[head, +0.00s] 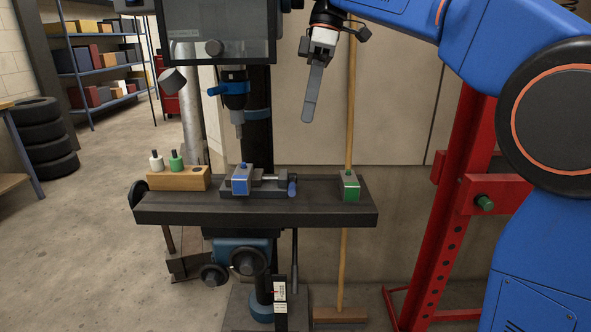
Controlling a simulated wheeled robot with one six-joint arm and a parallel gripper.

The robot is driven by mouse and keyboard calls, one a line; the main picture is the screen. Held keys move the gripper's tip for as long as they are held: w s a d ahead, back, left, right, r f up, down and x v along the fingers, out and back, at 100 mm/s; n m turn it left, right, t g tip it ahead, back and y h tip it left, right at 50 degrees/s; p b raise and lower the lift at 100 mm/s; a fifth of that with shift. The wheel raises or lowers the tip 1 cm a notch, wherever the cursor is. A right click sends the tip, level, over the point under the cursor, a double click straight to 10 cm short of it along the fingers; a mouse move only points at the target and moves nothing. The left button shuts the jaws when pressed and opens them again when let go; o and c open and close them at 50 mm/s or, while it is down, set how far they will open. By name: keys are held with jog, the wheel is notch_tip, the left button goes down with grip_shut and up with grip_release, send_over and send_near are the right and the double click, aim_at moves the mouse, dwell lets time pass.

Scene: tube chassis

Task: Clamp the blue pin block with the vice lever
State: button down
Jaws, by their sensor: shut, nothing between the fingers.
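The blue pin block (241,180) sits at the left end of the vice (268,191) on the dark drill-press table (225,214). Whether the jaws touch the block is too small to tell. The vice lever (292,186), with a blue grip, is at the vice's right end. My gripper (311,105) hangs above and to the right of the vice, well clear of it. Its fingers are shut and point down, with nothing held.
A green block (350,187) stands at the table's right. A wooden rack (180,178) with white and green pegs is at the left. The drill chuck (237,118) hangs above the blue block. A broom handle (349,115) stands behind. A red frame (453,190) is at the right.

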aim_at(294, 186)
jog(key=x, duration=1.4)
jog(key=shift+s+f+t, duration=0.35)
jog(key=shift+t, duration=0.15)
jog(key=shift+s+f, duration=0.25)
jog(key=shift+f, duration=0.25)
jog(key=shift+s+f, duration=0.2)
jog(key=shift+f, duration=0.3)
